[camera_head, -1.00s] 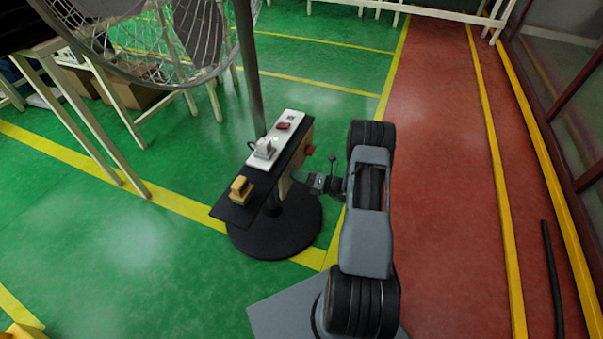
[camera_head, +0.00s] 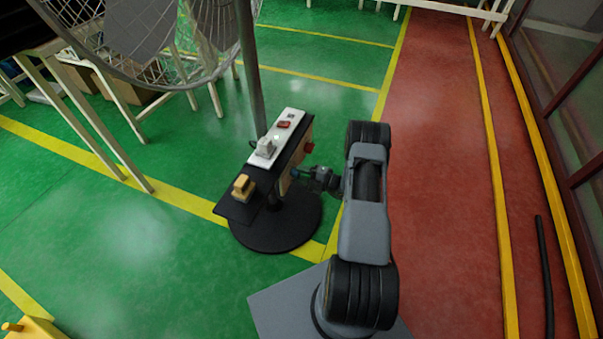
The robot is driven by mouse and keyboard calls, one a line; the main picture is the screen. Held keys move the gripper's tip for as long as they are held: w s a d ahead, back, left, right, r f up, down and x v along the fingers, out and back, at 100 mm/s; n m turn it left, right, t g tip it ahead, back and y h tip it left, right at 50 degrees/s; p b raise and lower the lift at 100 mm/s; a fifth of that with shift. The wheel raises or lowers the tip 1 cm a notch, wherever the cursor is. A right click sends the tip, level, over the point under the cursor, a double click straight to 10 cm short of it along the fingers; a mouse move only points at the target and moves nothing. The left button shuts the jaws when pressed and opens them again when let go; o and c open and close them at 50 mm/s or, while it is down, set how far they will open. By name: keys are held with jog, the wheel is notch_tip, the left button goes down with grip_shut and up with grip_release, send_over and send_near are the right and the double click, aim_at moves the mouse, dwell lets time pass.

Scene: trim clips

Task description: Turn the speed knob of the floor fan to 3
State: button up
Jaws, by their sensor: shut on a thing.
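The floor fan's pole (camera_head: 250,75) rises from a round black base (camera_head: 285,235). A control box with a tan side panel (camera_head: 286,182) is on the pole, under a black shelf. My gripper (camera_head: 299,174) reaches in from the right and is shut at that panel, on what appears to be the speed knob. A small bluish spot shows at its tips; the knob's pointer and any numbers are hidden or too small to read. A red knob (camera_head: 309,147) sticks out of the same panel, beyond my gripper and apart from it.
On the shelf lie a white power strip (camera_head: 280,130) with a plug and red switch, and a yellow block (camera_head: 242,187). The caged fan head (camera_head: 150,40) hangs at upper left, near pale table legs (camera_head: 85,125). Red floor at right is mostly clear.

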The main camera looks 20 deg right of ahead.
jog(key=shift+s+a+f+m, duration=0.1)
jog(key=shift+m, duration=1)
jog(key=o, duration=0.9)
jog(key=p+v, duration=0.2)
jog(key=v, duration=1.1)
jog(key=shift+s+d, duration=0.3)
